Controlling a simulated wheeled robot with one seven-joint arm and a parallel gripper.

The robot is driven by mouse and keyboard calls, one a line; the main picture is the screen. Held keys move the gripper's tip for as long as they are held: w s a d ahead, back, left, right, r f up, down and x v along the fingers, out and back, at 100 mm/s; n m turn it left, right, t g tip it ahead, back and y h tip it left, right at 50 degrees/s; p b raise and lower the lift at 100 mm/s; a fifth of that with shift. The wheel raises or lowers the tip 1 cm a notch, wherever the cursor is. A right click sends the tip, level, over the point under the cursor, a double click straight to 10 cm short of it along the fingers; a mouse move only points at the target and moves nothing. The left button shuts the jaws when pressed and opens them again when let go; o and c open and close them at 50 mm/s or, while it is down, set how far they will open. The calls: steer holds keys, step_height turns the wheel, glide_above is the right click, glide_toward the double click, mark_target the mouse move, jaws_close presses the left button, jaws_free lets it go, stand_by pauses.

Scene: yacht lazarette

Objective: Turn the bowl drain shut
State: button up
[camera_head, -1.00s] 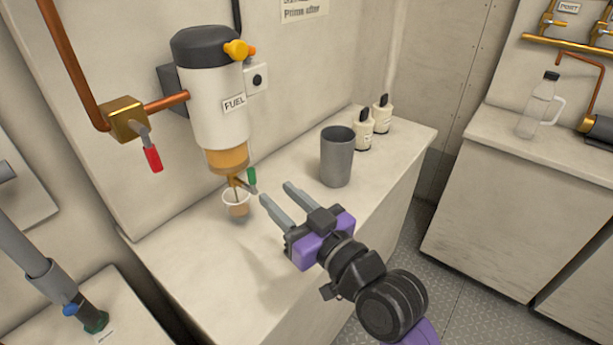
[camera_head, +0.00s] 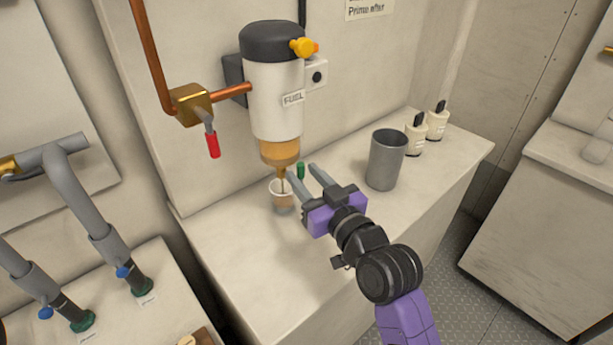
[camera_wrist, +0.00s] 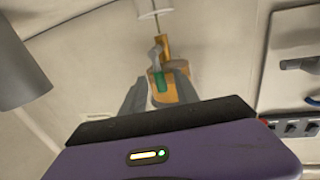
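The fuel filter (camera_head: 275,95) hangs on the wall with an amber bowl (camera_head: 280,152) at its base. The bowl drain has a lever with a green grip (camera_head: 301,171), also in the wrist view (camera_wrist: 160,82). A thin line runs from the drain down into a small cup (camera_head: 283,196) holding amber liquid. My gripper (camera_head: 301,169) is open at the green grip. In the wrist view its fingers (camera_wrist: 162,92) stand apart, one on each side of the grip. I cannot tell whether either finger touches it. The fingers partly hide the lever in the head view.
A grey tumbler (camera_head: 386,162) stands on the counter (camera_head: 240,250) right of my gripper, with two small white bottles (camera_head: 415,137) behind it. A red-handled valve (camera_head: 211,143) sits on the copper pipe at left. The counter front is clear.

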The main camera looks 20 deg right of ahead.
jaws_close()
steer(key=shift+w+d+f+m+g+y+p, duration=0.2)
steer(key=shift+d+f+m+g+y+p, duration=0.35)
steer(key=shift+m+p, duration=1.65)
steer(key=shift+w+d+f+m+g+y+p, duration=0.35)
steer(key=shift+d+f+m+p, duration=0.7)
steer(key=shift+m, duration=2)
steer(key=shift+w+d+f+m+g+y+p, duration=0.15)
steer(key=shift+d+m+g+y+p, duration=0.3)
steer(key=shift+m+p, duration=1.9)
steer(key=shift+f+m, duration=0.1)
steer(key=shift+m, duration=0.3)
